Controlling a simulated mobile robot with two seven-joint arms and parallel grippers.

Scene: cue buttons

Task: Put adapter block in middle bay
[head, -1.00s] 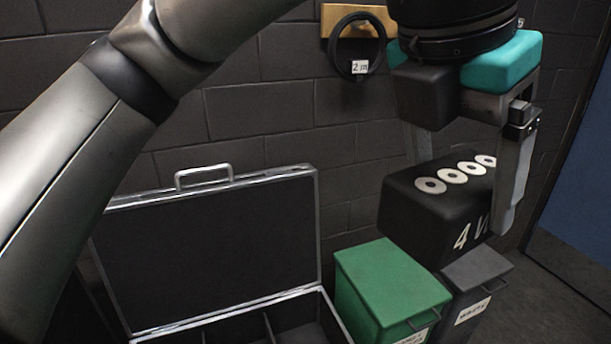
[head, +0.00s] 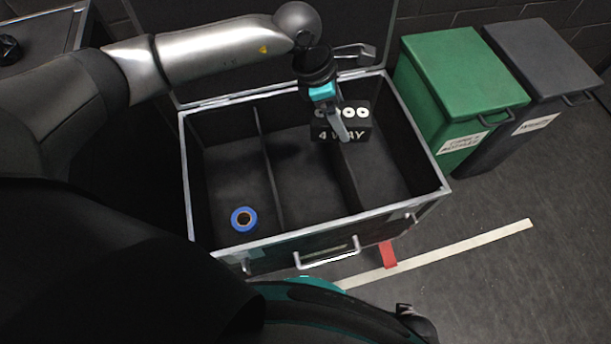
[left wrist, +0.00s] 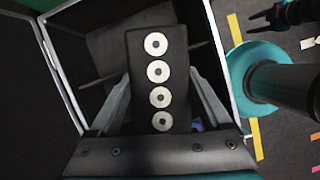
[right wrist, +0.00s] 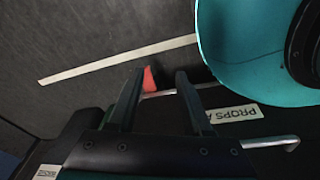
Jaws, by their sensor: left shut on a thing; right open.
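The adapter block (head: 325,134) is black, with white round sockets on top and "4 WAY" on its side. My left gripper (head: 341,124) is shut on it; the left wrist view shows the block (left wrist: 158,72) between the two fingers. It is held over the open case (head: 188,165), which two dividers split into three bays. In the head view the block overlaps the far part of the right divider (head: 352,178), between the middle bay (head: 312,190) and the right bay; its height is hard to tell. My right gripper (right wrist: 155,95) is open and empty outside the case front.
A blue tape roll (head: 244,219) lies in the left bay. A green bin (head: 455,75) and a dark grey bin (head: 545,60) stand right of the case. A pale floor stripe (head: 450,252) and a red piece (head: 388,255) lie in front.

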